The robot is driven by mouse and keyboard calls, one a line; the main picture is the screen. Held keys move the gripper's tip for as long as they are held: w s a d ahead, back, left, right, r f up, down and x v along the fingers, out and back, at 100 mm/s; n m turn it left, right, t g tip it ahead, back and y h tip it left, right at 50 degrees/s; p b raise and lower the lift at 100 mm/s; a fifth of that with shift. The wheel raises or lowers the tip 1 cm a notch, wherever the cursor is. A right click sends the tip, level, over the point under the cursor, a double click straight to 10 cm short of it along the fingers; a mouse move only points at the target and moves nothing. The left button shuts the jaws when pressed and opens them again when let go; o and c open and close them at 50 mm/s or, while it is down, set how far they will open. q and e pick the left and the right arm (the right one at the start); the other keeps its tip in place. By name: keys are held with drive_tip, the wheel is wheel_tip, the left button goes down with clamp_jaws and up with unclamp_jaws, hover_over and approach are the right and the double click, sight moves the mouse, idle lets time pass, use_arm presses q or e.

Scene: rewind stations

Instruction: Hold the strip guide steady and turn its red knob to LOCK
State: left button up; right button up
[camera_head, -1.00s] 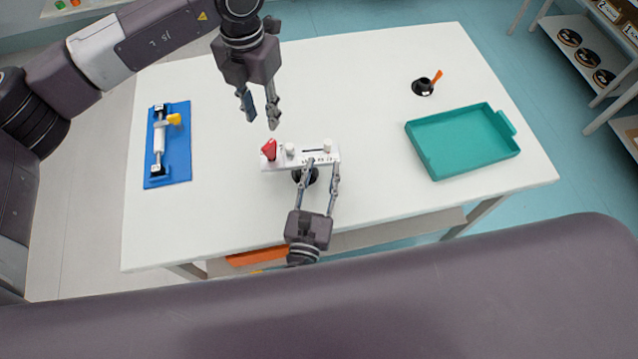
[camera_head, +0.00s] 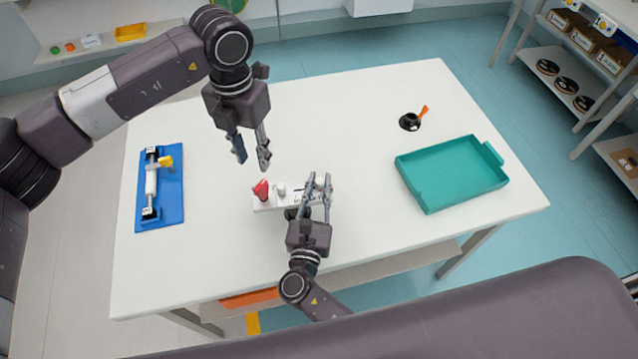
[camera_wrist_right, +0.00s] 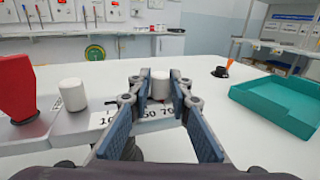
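The strip guide (camera_head: 271,204) is a pale block on the white table, with a red knob (camera_head: 261,189) at its left end and white posts. In the right wrist view the red knob (camera_wrist_right: 17,85) stands at the left, beside a white post (camera_wrist_right: 73,94). My right gripper (camera_head: 318,182) reaches across the guide's right end. Its fingers are apart, one on each side of another white post (camera_wrist_right: 160,82); contact is unclear. My left gripper (camera_head: 253,164) is open and empty, pointing down just above and behind the red knob. The LOCK mark is not readable.
A blue fixture (camera_head: 173,205) with a yellow lever lies at the table's left. A teal tray (camera_head: 430,206) and a black holder with an orange piece (camera_head: 410,122) are at the right. White table (camera_head: 340,110) is clear behind the guide.

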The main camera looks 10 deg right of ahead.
sight(260, 185)
idle(0.3)
use_arm(q)
wheel_tip(260, 185, down, 11)
drive_tip(key=m, duration=0.2)
drive_tip(key=shift+f+m, duration=0.15)
drive_tip(key=shift+m, duration=0.15)
idle(0.5)
drive_tip(key=shift+c, duration=0.7)
clamp_jaws()
